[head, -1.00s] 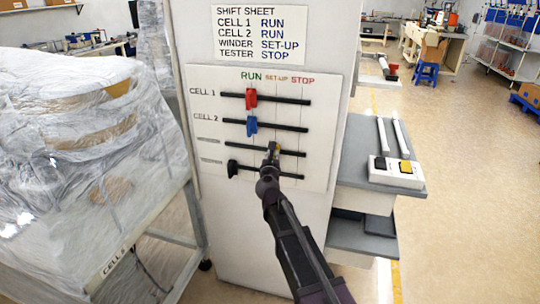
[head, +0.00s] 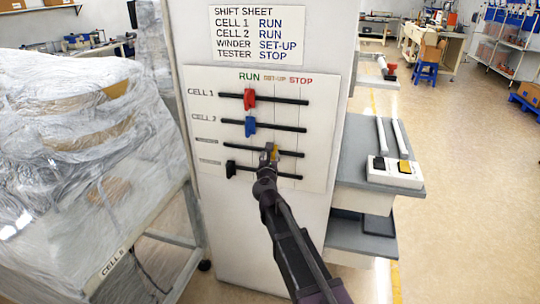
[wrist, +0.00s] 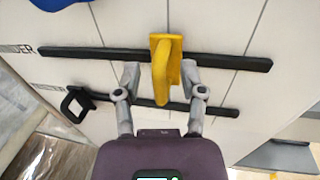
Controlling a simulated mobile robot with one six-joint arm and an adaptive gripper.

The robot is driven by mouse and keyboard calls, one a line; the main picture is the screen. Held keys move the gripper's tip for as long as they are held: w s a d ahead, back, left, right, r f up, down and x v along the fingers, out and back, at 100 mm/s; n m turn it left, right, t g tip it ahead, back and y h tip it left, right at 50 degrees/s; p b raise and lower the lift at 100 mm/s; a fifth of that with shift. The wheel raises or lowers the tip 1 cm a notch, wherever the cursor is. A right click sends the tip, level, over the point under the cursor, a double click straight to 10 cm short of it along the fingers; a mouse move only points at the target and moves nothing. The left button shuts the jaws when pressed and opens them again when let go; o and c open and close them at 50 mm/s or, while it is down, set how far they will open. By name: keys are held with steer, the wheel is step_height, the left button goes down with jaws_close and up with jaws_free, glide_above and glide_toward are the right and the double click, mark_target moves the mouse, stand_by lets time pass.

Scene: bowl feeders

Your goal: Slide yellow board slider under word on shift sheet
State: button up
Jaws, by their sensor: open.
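The white board (head: 310,95) carries several horizontal black tracks under the words RUN, SET-UP and STOP. The yellow slider (wrist: 165,60) sits on the third track, labelled WINDER, at the middle column line under SET-UP. In the head view the yellow slider (head: 275,154) is partly hidden by my gripper. My gripper (wrist: 162,68) is open, with one finger on each side of the slider's handle and a gap showing at both sides. The shift sheet (head: 268,37) above reads WINDER SET-UP.
The red slider (head: 249,99) and blue slider (head: 250,126) stand under RUN on the upper tracks. A black slider (head: 231,169) stands at the left of the lowest track. A shelf with a switch box (head: 395,171) is at right, a plastic-wrapped machine (head: 85,140) at left.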

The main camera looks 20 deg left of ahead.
steer(key=v, duration=1.1)
stand_by(0.3)
steer(key=w+d+f+m+g+h+p, duration=0.1)
steer(key=d+f+m+g+h, duration=0.15)
steer(key=d+m, duration=0.55)
steer(key=d+f+m+g+h+p, duration=0.15)
steer(key=d+m+h, duration=0.35)
steer(key=d, duration=0.5)
steer(key=w+d+f+m+g+h, duration=0.1)
steer(key=d+f+m+g+h, duration=0.15)
steer(key=d+m, duration=0.55)
steer(key=s+d+f+m+g+y+p, duration=0.1)
steer(key=s+d+f+m+g+y, duration=0.2)
steer(key=s+d+m+g, duration=0.2)
steer(key=s+d+f+m+g+y+p, duration=0.2)
steer(key=s+d+m+g, duration=0.4)
steer(key=s+d+m, duration=0.3)
steer(key=shift+s+d+f+m+y, duration=0.5)
steer(key=shift+s+m, duration=0.45)
steer(key=shift+m, duration=0.85)
steer(key=shift+a+f, duration=0.1)
